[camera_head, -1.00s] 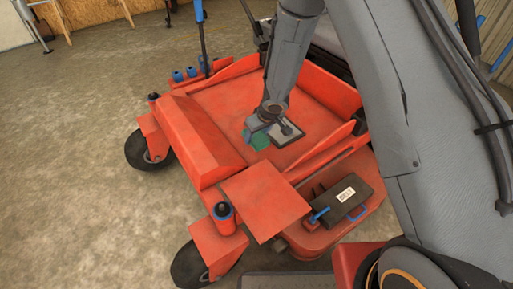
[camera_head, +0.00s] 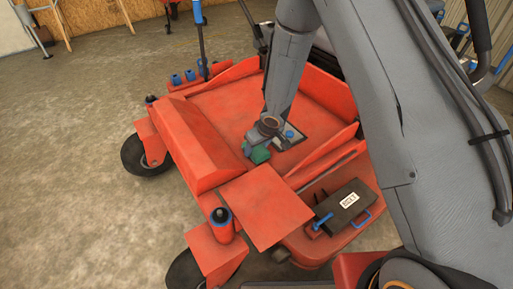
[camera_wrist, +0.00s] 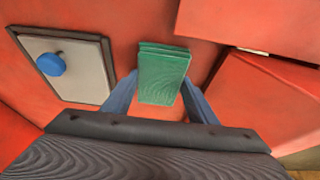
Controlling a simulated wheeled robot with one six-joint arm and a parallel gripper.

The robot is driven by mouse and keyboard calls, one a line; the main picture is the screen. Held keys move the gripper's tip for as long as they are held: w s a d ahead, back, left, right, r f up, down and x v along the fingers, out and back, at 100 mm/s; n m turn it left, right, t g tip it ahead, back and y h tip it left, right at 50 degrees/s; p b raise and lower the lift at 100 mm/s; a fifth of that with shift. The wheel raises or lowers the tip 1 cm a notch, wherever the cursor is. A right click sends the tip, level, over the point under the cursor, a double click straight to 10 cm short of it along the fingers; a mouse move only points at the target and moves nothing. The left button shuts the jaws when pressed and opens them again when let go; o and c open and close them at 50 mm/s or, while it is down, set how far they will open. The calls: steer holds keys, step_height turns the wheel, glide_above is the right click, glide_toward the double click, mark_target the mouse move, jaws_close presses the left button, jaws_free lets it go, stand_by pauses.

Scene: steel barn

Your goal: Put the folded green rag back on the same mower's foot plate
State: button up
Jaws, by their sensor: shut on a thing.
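The folded green rag (camera_head: 257,154) is held at my gripper (camera_head: 256,148) over the red mower's foot plate (camera_head: 222,112). In the wrist view the green rag (camera_wrist: 164,75) sits between the two blue-grey fingers of my gripper (camera_wrist: 165,92), which are shut on it. The red plate (camera_wrist: 130,22) lies behind the rag. I cannot tell whether the rag touches the plate or hangs a little above it. My wrist hides part of the plate in the head view.
A grey panel with a blue knob (camera_wrist: 51,64) lies beside the rag. A dark labelled box (camera_head: 341,204) with blue handles sits on the mower's near side. A raised red front part (camera_head: 190,143) borders the plate. Bare plate shows to the rag's upper left.

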steer(key=o, duration=1)
steer(key=shift+f, duration=0.1)
steer(key=shift+r+p, duration=0.3)
steer(key=shift+r, duration=0.15)
steer(key=p+v, duration=0.5)
steer(key=v, duration=0.6)
steer(key=shift+r, duration=0.3)
